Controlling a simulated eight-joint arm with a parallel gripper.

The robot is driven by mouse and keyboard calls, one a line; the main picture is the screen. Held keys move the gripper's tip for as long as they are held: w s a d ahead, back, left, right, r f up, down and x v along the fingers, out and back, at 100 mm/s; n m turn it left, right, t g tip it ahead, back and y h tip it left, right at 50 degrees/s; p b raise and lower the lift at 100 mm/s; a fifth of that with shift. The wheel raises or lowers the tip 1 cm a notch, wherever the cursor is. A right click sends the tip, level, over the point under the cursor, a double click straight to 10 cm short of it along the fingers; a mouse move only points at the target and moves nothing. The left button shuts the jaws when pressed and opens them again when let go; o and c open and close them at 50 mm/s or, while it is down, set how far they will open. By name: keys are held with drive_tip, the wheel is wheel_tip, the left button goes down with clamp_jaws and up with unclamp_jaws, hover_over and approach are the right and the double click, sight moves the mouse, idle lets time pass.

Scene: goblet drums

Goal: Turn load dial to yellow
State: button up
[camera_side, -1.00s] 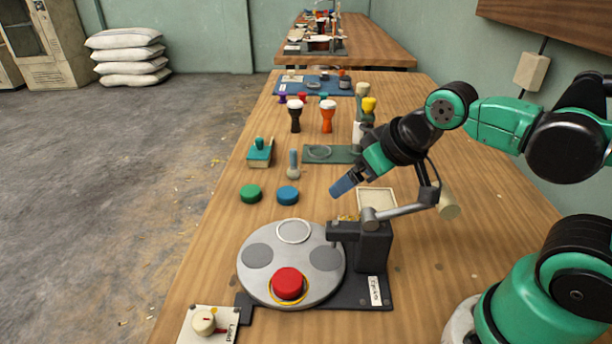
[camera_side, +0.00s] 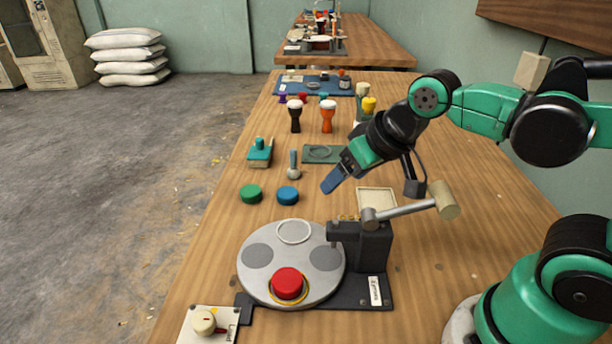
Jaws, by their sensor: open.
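The load dial (camera_side: 204,321) is a cream knob on a pale panel (camera_side: 190,338) at the bottom left of the side view. A small yellow mark (camera_side: 213,310) shows just above the knob and a red mark (camera_side: 221,331) at its lower right. The knob's exact pointing is too small to tell. My gripper (camera_side: 332,182) has blue fingertips and hangs over the middle of the table, up and to the right of the dial and well apart from it. It is open and holds nothing that I can see.
A round grey turntable (camera_side: 318,284) with a red disc (camera_side: 288,282) stands beside the dial. A dark press (camera_side: 365,248) with a lever (camera_side: 410,209) rises at its right. Green (camera_side: 250,194) and blue (camera_side: 288,195) discs lie behind. The table's left edge runs beside the dial.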

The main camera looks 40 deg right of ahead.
drive_tip(key=w+a+m+g, duration=0.4)
drive_tip(key=a+m, duration=0.1)
drive_tip(key=a, duration=0.6)
drive_tip(key=m+g, duration=0.3)
drive_tip(key=m, duration=0.2)
hover_over(201, 320)
drive_tip(key=shift+h, duration=0.3)
wheel_tip(201, 320, down, 6)
drive_tip(key=shift+w+f, duration=0.1)
drive_tip(key=shift+w, duration=0.05)
drive_tip(key=shift+a+f, duration=0.1)
drive_tip(key=shift+f, duration=2.8)
clamp_jaws()
